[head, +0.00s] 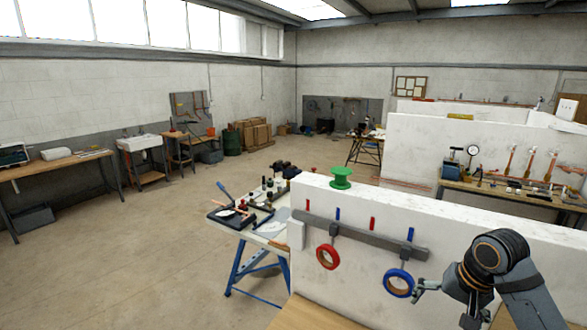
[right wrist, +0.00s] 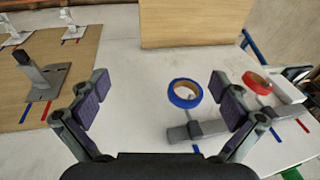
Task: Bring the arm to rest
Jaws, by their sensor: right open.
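My right arm comes in from the lower right in the head view, bent at a dark round joint. Its gripper (head: 426,288) is beside the blue tape ring (head: 399,294), which hangs from a hook on the grey rail (head: 360,236). In the right wrist view my gripper (right wrist: 160,97) has its two fingers wide apart with nothing between the pads. The blue ring (right wrist: 175,100) shows beyond the fingers, still on its hook; I cannot tell the exact gap. The red tape ring (head: 329,267) hangs farther left on the rail. My left gripper is not in view.
The rail is on a low white wall (head: 480,240); a green spool (head: 341,183) stands on top. A wooden surface (head: 310,318) lies below the wall. A blue-legged workbench (head: 245,262) with tools stands to the left. Open floor (head: 130,250) lies beyond it.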

